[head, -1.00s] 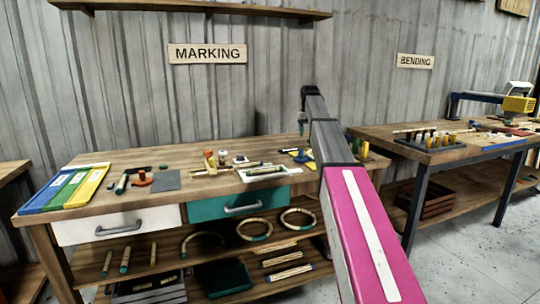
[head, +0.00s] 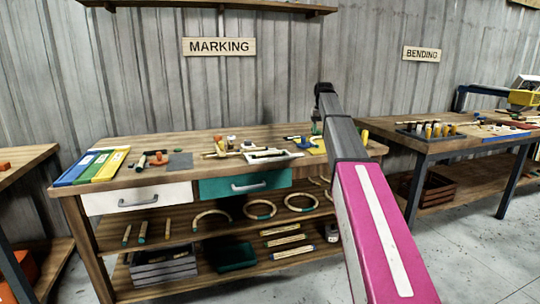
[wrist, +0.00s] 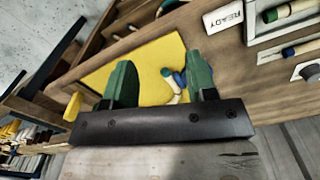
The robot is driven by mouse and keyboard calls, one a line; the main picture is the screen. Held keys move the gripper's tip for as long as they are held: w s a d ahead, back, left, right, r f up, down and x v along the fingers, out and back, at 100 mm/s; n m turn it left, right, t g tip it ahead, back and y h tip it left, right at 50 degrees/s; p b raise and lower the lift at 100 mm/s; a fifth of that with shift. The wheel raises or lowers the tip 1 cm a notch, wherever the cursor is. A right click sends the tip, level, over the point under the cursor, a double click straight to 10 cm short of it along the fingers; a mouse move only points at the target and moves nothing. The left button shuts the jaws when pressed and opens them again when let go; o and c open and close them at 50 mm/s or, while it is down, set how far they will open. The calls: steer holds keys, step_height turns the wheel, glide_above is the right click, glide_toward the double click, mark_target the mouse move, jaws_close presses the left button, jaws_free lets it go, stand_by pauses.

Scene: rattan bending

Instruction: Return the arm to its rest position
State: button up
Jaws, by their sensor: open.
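My arm (head: 372,225), with a magenta link and dark grey forearm, reaches up and forward over the right end of the marking bench (head: 150,152). Its far end is bent down, and the jaws are mostly hidden in the head view. In the wrist view my gripper (wrist: 158,78) shows two green fingers spread apart, with nothing held between them. A yellow mat (wrist: 105,75) on the bench lies beyond the fingers. A small item with blue and white parts (wrist: 172,80) shows between the fingers; I cannot tell its exact distance.
White (head: 137,198) and teal (head: 247,184) drawers are shut under the bench. The lower shelf holds rattan rings (head: 260,210) and sticks. The bending bench (head: 440,148) stands at the right. A shelf (head: 225,6) hangs above. Floor (head: 470,250) shows clear at front right.

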steer(key=s+a+f, duration=0.1)
steer(key=s+f, duration=0.6)
steer(key=f, duration=0.6)
steer(key=s+a+f, duration=0.1)
steer(key=s+f, duration=0.7)
steer(key=f, duration=0.4)
steer(key=s+a+f, duration=0.2)
steer(key=s+f, duration=1.6)
steer(key=s, duration=0.5)
steer(key=shift+a+f, duration=0.15)
steer(key=shift+a, duration=0.05)
